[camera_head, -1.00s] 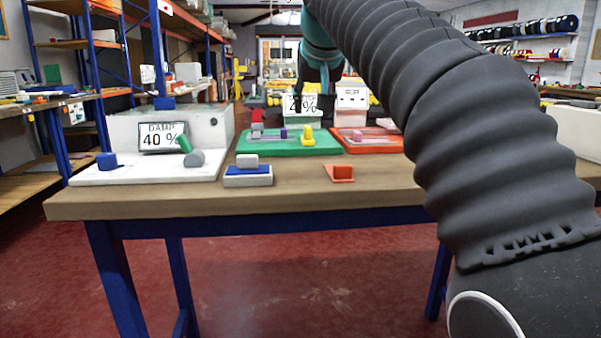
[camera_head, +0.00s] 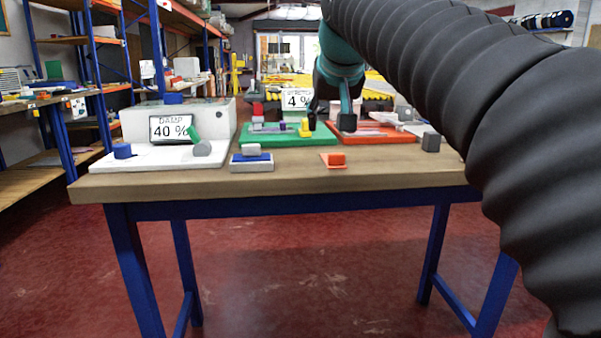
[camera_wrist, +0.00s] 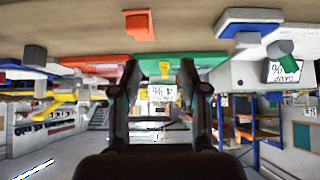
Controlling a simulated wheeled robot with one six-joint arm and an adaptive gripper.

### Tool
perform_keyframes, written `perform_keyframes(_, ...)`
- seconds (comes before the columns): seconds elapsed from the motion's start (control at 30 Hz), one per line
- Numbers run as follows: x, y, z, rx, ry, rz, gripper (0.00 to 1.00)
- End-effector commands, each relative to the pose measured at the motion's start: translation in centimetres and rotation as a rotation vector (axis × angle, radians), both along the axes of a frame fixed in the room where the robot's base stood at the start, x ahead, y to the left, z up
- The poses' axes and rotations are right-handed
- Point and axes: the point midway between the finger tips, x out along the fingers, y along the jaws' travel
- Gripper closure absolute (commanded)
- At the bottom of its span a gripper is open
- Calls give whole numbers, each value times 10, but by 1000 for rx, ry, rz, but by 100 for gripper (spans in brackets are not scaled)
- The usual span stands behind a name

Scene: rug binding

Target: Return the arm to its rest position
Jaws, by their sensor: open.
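My gripper (camera_wrist: 160,78) is open, with its two dark fingers apart in the wrist view and nothing between them. In the head view my arm crosses the upper right, and its teal wrist hangs over the back of the workbench (camera_head: 130,187). The black fingers there are small and partly lost against the things behind. A green tray (camera_head: 285,141) and an orange tray (camera_head: 375,136) lie below and near the gripper. I cannot tell the exact gap between the fingers and the things on the trays.
A white station with a "DAMP 40 %" sign (camera_head: 171,128) stands at the bench's left. Shelving (camera_head: 80,60) stands at left. The red floor before the bench is clear.

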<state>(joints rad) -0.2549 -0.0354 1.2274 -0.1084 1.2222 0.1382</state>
Motion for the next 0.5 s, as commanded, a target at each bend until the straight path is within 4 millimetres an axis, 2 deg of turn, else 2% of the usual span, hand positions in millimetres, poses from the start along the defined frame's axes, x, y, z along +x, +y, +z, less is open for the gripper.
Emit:
perform_keyframes(0.17,-31,-23,-22,-8,31,-15,56)
perform_keyframes(0.27,-56,-39,-44,-12,58,-26,56)
perform_keyframes(0.5,-128,-72,-114,-16,123,-54,56)
